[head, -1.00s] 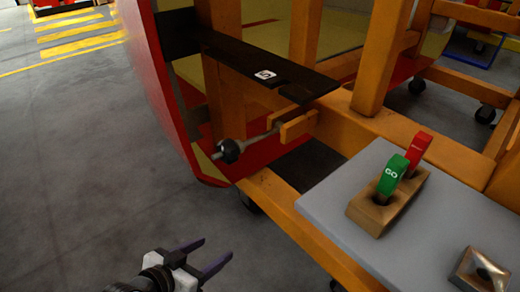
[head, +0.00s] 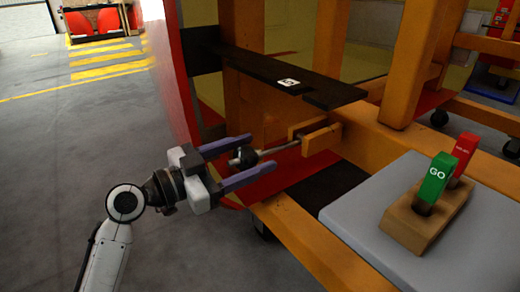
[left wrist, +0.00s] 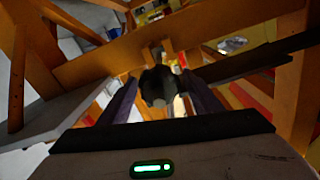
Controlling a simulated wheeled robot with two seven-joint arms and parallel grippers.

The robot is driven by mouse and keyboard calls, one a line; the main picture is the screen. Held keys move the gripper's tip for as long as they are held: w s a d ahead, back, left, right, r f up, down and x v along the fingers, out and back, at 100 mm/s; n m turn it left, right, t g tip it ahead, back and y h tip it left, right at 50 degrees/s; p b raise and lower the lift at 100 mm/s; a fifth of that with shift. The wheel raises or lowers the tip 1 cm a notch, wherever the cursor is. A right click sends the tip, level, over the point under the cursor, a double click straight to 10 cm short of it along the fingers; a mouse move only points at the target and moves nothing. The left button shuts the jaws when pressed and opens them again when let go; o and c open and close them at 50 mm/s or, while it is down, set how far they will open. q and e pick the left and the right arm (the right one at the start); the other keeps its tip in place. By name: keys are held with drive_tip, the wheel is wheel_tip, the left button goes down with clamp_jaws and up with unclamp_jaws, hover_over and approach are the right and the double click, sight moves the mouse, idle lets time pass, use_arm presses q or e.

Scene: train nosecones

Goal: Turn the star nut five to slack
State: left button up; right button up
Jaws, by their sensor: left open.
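The star nut (head: 246,156) is a dark knob on a metal rod that runs to a wooden fork (head: 318,137) on the orange frame. A black bar (head: 270,72) with a white label, which looks like a 5, lies above it. My left gripper (head: 254,161) is open, with one purple finger on each side of the star nut. In the left wrist view the star nut (left wrist: 160,87) sits between the two fingers. I cannot tell whether either finger touches it. My right gripper is not in view.
A grey panel (head: 370,220) on the right carries a wooden block with a green GO lever (head: 436,178) and a red lever (head: 465,148). The red nosecone shell (head: 172,75) stands close behind my left gripper. Open floor (head: 60,160) lies to the left.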

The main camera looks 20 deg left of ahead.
use_arm(q)
drive_tip(key=shift+x, duration=1.05)
drive_tip(key=shift+w+d, duration=0.2)
drive_tip(key=c, duration=1)
drive_tip(key=shift+c, duration=0.2)
